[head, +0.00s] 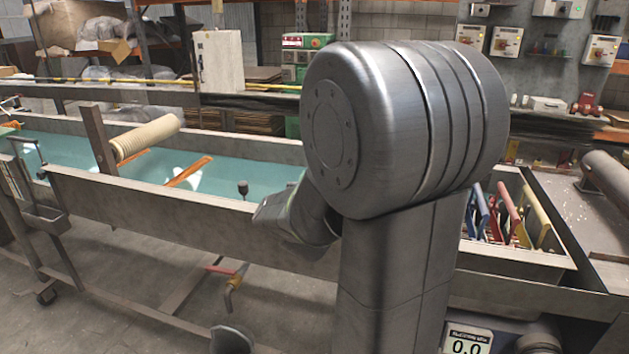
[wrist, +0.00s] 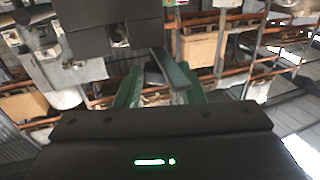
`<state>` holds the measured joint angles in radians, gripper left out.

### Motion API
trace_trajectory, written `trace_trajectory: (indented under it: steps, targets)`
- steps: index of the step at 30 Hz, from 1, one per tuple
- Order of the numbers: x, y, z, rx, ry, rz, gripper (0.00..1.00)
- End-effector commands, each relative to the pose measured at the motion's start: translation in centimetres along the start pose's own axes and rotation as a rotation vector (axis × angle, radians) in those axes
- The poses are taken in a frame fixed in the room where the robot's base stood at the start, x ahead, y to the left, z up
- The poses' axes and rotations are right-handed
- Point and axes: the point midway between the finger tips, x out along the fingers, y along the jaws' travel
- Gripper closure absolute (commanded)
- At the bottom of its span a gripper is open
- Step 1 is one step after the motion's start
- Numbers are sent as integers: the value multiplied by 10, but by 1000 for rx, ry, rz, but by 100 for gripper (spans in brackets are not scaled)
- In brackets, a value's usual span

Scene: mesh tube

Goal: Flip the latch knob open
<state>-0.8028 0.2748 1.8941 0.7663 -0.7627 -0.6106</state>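A small dark knob (head: 243,188) stands upright on the near rim of the long water tank (head: 150,203) in the head view. It appears to be the latch knob, but its latch is too small to make out. My arm fills the middle of the head view and hides most of my gripper; a part with a green edge shows just right of the knob. In the wrist view, the green fingers of my gripper (wrist: 152,85) point up the picture, below a dark block. Their tips are unclear, and I see nothing held between them.
A cream roll (head: 146,138) and orange bars (head: 188,172) lie over the tank's blue-green water. A bin (head: 515,258) with coloured handles stands right of my arm. Below the tank is a yellow-and-red valve pipe (head: 232,292). Shelves show in the wrist view.

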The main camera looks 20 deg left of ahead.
Motion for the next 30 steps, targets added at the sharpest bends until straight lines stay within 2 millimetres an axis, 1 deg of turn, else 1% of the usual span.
trace_trajectory:
  steps: [1, 2, 10, 14, 17, 27, 30]
  targets:
    - [0, 0, 0, 0, 0, 0, 54]
    - [0, 0, 0, 0, -1, 0, 50]
    - [-1, 0, 1, 0, -3, 0, 50]
    - [-8, 0, 1, 1, -3, -2, 50]
    - [-22, -1, 1, 1, -3, -4, 50]
    - [-95, -1, -1, 2, -1, -6, 50]
    - [-113, -1, 0, 1, -2, -4, 50]
